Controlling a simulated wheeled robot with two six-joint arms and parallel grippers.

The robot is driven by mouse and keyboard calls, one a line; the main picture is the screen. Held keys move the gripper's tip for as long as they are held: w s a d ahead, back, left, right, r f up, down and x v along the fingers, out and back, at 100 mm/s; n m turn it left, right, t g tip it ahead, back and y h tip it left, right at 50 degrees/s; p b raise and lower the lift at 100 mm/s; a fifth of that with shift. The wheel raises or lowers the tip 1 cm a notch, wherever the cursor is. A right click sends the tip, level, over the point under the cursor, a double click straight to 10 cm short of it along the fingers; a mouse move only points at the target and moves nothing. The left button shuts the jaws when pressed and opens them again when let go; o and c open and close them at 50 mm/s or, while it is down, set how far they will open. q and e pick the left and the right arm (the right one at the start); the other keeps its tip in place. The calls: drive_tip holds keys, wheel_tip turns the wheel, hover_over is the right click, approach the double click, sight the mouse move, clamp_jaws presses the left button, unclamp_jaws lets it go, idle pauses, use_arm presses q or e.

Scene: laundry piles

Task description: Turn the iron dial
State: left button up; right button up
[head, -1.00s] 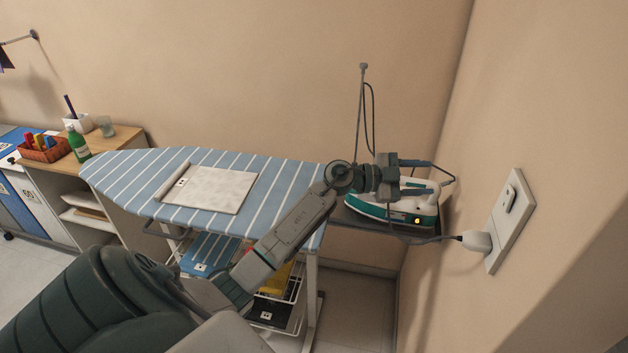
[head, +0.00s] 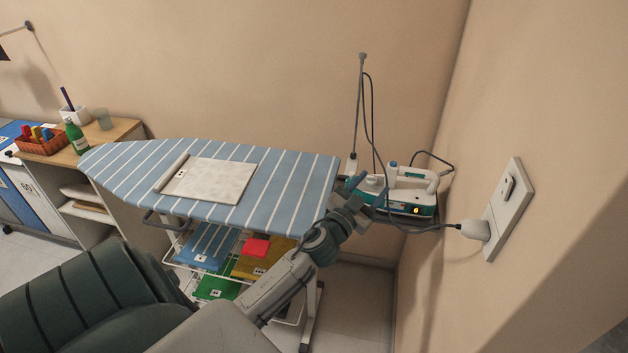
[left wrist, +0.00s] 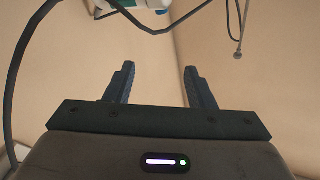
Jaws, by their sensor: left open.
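The white and teal iron (head: 415,205) rests on the end shelf at the right end of the ironing board, with a small amber light on its front side. A pale round knob (head: 371,181) shows at its left part; I cannot tell whether this is the dial or how it is set. My left gripper (head: 366,192) is open and empty, just in front of and left of the iron, and hides part of it. In the left wrist view the two fingers (left wrist: 158,78) stand apart, and the iron (left wrist: 150,6) is cut off at the top edge. My right gripper is not in view.
The striped ironing board (head: 285,185) carries a folded pale cloth (head: 215,180). A cord runs from the iron to a plug (head: 476,230) in the wall socket (head: 505,205). A thin upright pole (head: 357,110) with a cable stands behind. Folded cloths lie on racks below.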

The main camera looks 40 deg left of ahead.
use_arm(q)
drive_tip(key=s+a+f+n+g+y, duration=0.1)
drive_tip(key=s+f+n+g, duration=0.1)
drive_tip(key=s+f+g, duration=0.3)
drive_tip(key=s+a+f+n+g+y, duration=0.1)
drive_tip(key=s+f+g, duration=0.4)
drive_tip(key=s+f, duration=0.6)
wheel_tip(320, 180, down, 4)
drive_tip(key=shift+a+r+n+y, duration=0.2)
drive_tip(key=shift+a+n+y, duration=0.15)
drive_tip(key=shift+n+y, duration=0.4)
drive_tip(key=shift+s, duration=0.1)
drive_tip(key=shift+c, duration=0.2)
